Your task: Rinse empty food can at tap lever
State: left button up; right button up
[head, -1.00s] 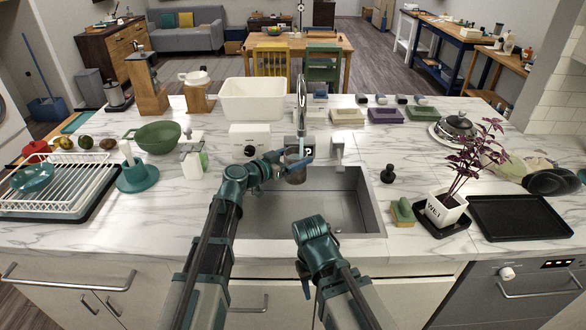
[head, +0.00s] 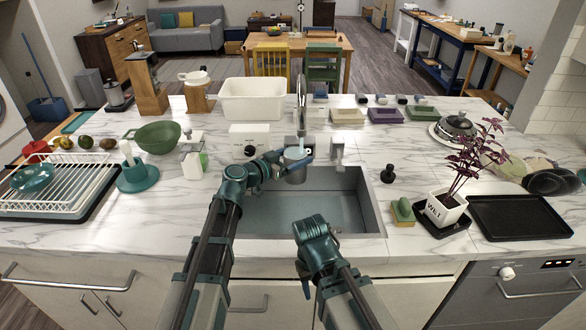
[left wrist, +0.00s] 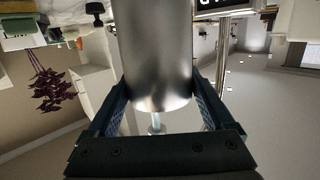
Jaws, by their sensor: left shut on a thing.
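The metal food can (head: 296,174) is between the fingers of my left gripper (head: 285,161), over the back of the sink (head: 376,208). It looks upright below the tap spout (head: 302,98), with pale blue at its top. In the left wrist view the grey can (left wrist: 155,55) fills the space between the fingers of my left gripper (left wrist: 155,112). A pale fixture (head: 338,150) stands right of the tap; I cannot tell if it is the lever. My right gripper (head: 304,281) hangs low in front of the counter; its fingers are unclear.
A soap bottle (head: 194,160) and green bowl (head: 157,137) stand left of the sink. A black stopper-like object (head: 388,174), sponge (head: 402,211) and potted plant (head: 445,208) stand right. A white box (head: 249,140) and tub (head: 252,100) are behind.

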pick_arm(q)
jog(key=shift+s+d, duration=0.1)
jog(key=shift+d, duration=0.1)
jog(key=shift+s, duration=0.1)
jog(key=s+a, duration=0.3)
jog(key=s, duration=0.4)
jog(key=shift+a, duration=0.25)
dwell(0.9)
jog(key=shift+r, duration=0.15)
dwell(1.2)
jog(key=s+a+r+p, duration=0.2)
jog(key=s+r+p, duration=0.1)
jog(key=s+p, duration=0.1)
jog(key=shift+s+r, duration=0.25)
jog(key=shift+r, duration=0.15)
dwell(0.6)
